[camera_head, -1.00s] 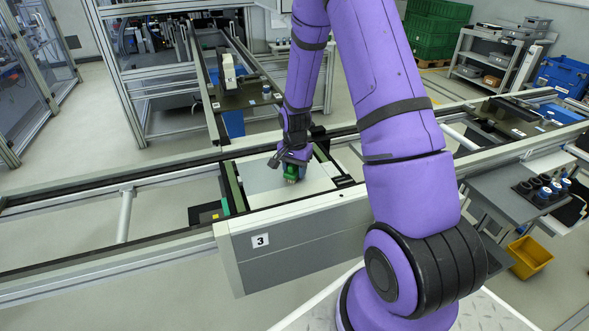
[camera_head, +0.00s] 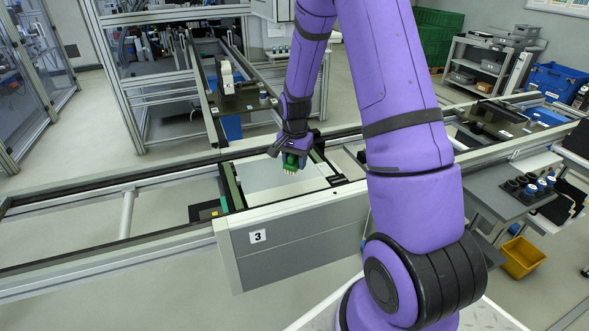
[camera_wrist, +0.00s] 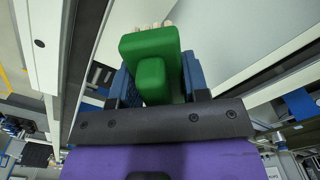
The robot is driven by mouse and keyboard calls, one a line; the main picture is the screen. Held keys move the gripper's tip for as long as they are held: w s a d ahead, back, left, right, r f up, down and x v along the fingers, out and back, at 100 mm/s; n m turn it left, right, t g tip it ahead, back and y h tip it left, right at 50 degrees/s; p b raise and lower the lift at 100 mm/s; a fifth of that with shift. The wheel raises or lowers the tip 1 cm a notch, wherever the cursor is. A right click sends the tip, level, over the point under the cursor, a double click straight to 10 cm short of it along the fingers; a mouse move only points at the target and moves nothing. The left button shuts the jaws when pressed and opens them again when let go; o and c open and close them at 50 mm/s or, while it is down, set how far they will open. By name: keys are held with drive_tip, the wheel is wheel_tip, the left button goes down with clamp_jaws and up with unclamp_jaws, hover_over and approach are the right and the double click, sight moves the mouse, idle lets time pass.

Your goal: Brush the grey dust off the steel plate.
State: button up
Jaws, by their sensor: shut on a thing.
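The steel plate (camera_head: 258,184) lies flat on the carrier at station 3 of the conveyor in the head view. The plate (camera_wrist: 225,40) shows as a pale surface beyond.
Conveyor rails (camera_head: 120,192) run left and right of the carrier, and a raised front panel (camera_head: 300,235) marked 3 stands on the near side. A grey side table (camera_head: 490,190) with dark and blue cups is at right. A yellow bin (camera_head: 522,258) is below it.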

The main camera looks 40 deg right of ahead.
drive_tip(key=shift+r, duration=1.3)
